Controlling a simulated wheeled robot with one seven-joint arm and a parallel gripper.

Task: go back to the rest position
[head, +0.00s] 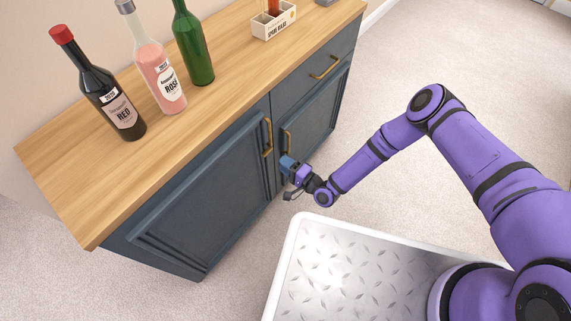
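My gripper (289,168) is at the middle of the head view, at the end of my purple arm. It is close to the front of the dark blue cabinet (205,205), beside the lower end of the brass handle (288,141) on the right door. Its fingers are small and point toward the cabinet. I cannot tell whether they touch the door or handle, or whether they are open or shut. Both cabinet doors look shut.
A red wine bottle (103,88), a rosé bottle (155,65) and a green bottle (193,46) stand on the wooden countertop (75,180). A small white crate (273,22) holds bottles further back. Carpeted floor (440,55) lies open to the right.

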